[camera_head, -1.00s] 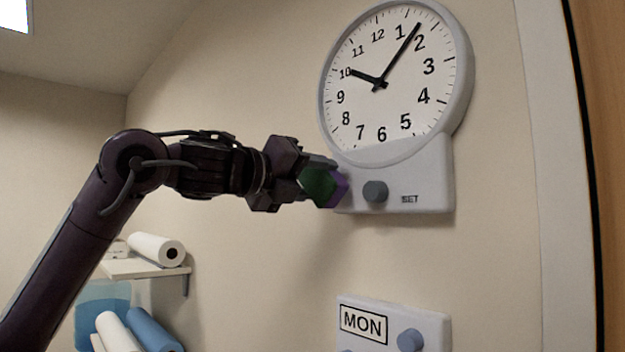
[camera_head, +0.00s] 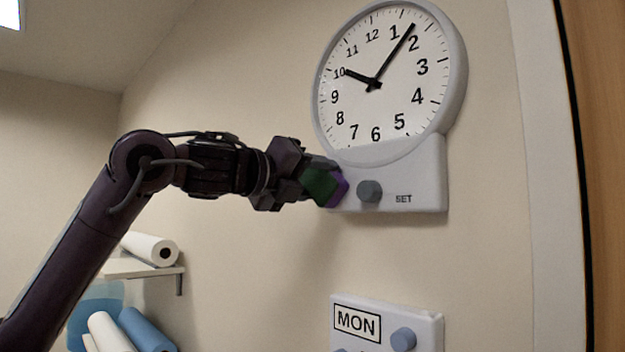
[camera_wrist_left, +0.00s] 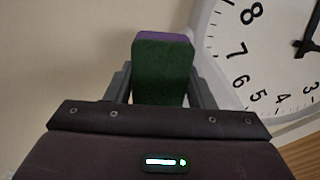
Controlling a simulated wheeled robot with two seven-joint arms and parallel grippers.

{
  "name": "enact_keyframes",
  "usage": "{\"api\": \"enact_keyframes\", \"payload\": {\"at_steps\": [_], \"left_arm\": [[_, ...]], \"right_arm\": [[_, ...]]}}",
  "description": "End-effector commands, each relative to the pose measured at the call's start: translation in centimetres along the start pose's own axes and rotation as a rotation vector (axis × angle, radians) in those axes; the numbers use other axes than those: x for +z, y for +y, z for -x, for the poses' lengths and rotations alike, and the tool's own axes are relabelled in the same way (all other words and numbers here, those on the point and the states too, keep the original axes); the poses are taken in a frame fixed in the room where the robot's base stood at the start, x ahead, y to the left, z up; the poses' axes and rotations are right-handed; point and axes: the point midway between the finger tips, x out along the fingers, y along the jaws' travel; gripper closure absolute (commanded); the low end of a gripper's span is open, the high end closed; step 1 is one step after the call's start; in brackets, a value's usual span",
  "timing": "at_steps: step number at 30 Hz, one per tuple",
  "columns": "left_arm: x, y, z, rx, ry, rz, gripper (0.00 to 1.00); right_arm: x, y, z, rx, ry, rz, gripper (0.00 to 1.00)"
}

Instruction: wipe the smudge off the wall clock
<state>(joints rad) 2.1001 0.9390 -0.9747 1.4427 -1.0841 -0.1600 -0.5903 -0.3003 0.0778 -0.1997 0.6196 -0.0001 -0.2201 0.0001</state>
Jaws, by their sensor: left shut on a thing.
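The wall clock (camera_head: 365,112) hangs on the wall, with a grey knob (camera_head: 369,191) and the word SET on its lower panel. Its face also shows in the left wrist view (camera_wrist_left: 268,48). I cannot make out a smudge on the parts in view. My left gripper (camera_head: 318,182) is shut on a green and purple block, like a sponge (camera_head: 325,186). The sponge also shows between the fingers in the left wrist view (camera_wrist_left: 162,72). It is at the lower left corner of the clock's panel; I cannot tell whether it touches. My right gripper is not in view.
A white panel (camera_head: 425,327) marked MON with grey knobs is on the wall below the clock. A shelf (camera_head: 128,270) with white and blue rolls is at the lower left. A wooden edge (camera_head: 585,120) stands at the right.

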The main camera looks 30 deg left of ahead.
Motion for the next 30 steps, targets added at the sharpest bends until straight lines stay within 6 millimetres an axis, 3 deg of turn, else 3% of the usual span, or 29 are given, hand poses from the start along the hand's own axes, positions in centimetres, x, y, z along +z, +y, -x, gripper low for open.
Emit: {"api": "enact_keyframes", "payload": {"at_steps": [18,30], "left_arm": [[-3.0,-2.9,0.1,-0.001,0.006,-0.003,0.69],[-1.1,-0.9,0.0,0.002,0.004,0.000,0.69]], "right_arm": [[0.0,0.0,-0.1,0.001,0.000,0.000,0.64],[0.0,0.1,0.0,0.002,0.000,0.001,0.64]]}}
